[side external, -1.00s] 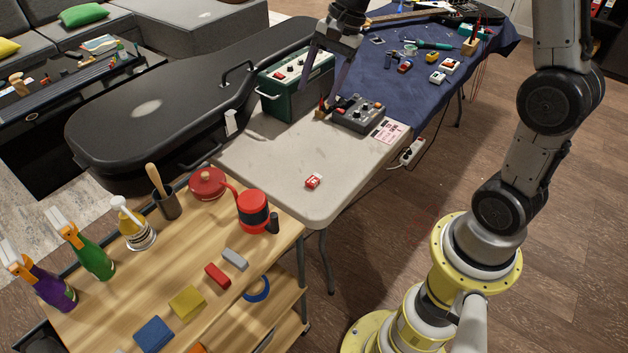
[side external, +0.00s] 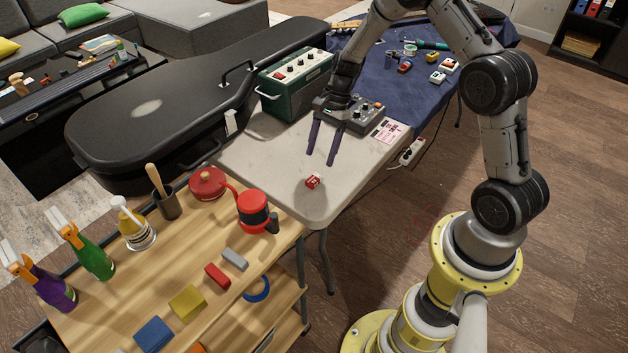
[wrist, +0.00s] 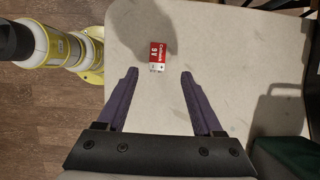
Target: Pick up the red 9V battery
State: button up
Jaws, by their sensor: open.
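The red and white 9V battery (side external: 313,181) lies on the pale table (side external: 270,165) near its front end. In the wrist view the battery (wrist: 157,55) lies flat, ahead of the fingertips and roughly centred between them. My gripper (side external: 320,160) is open and empty, with its two purple fingers pointing down toward the table just behind the battery. In the wrist view my gripper (wrist: 158,72) shows both fingers spread apart with bare tabletop between them. The fingers appear clear of the battery.
A black guitar case (side external: 150,125) lies to the left. A wooden cart (side external: 200,250) with a red pot (side external: 253,211) adjoins the table's front. The tabletop around the battery is clear.

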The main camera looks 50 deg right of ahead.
aim_at(315, 178)
jog(key=shift+s+x, duration=0.15)
jog(key=shift+x, duration=1.4)
jog(key=shift+s+x, duration=0.1)
jog(key=shift+x, duration=1.45)
jog(key=shift+a, duration=0.1)
grip_shut()
